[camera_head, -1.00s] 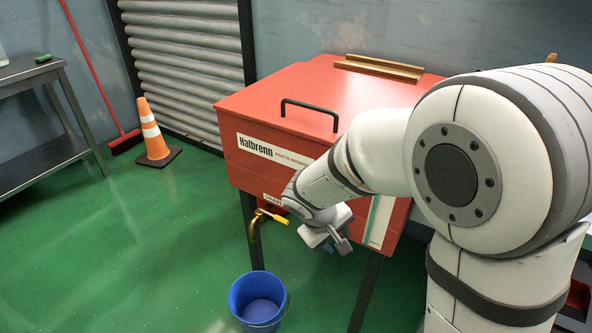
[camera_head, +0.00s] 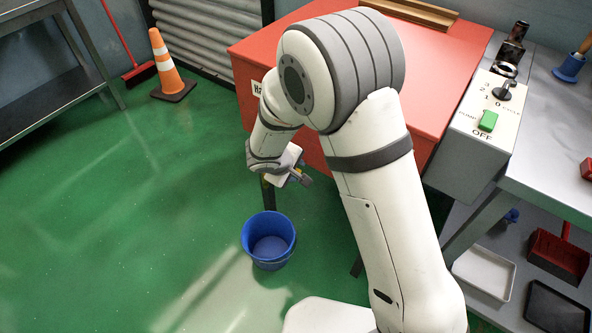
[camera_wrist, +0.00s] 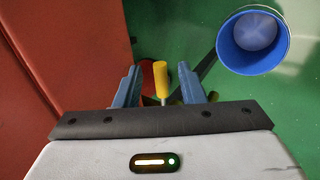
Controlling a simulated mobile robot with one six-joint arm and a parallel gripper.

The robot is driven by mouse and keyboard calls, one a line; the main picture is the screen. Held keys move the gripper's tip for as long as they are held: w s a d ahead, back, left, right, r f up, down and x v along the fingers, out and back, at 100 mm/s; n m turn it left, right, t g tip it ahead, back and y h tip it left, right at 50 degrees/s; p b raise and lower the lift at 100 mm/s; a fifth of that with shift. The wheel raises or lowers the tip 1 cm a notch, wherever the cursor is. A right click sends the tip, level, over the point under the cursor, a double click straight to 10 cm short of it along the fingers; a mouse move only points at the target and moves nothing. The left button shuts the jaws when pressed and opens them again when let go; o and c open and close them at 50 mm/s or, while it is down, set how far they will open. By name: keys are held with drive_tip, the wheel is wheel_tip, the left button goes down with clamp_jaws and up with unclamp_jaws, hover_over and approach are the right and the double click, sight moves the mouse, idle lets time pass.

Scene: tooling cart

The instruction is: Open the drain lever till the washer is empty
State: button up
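The red washer (camera_head: 440,75) fills the upper middle of the head view, partly hidden behind my arm. The drain lever's yellow handle (camera_wrist: 160,80) shows in the wrist view between my fingers, with gaps on both sides. My gripper (camera_wrist: 160,86) is open, its two blue fingertips either side of the handle without visible contact. In the head view my gripper (camera_head: 299,177) is low in front of the washer, and the lever is largely hidden. A blue bucket (camera_head: 268,242) stands on the floor below; it also shows in the wrist view (camera_wrist: 224,48). No flow is visible.
A control box (camera_head: 491,112) with a green switch and "OFF" label stands right of the washer, beside a metal cart (camera_head: 545,140). An orange cone (camera_head: 168,68) and a dark bench (camera_head: 45,95) are at left. The green floor left of the bucket is clear.

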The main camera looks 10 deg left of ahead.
drive_tip(key=shift+w+f, duration=0.15)
drive_tip(key=shift+f, duration=0.05)
drive_tip(key=shift+c, duration=0.2)
clamp_jaws()
idle(0.4)
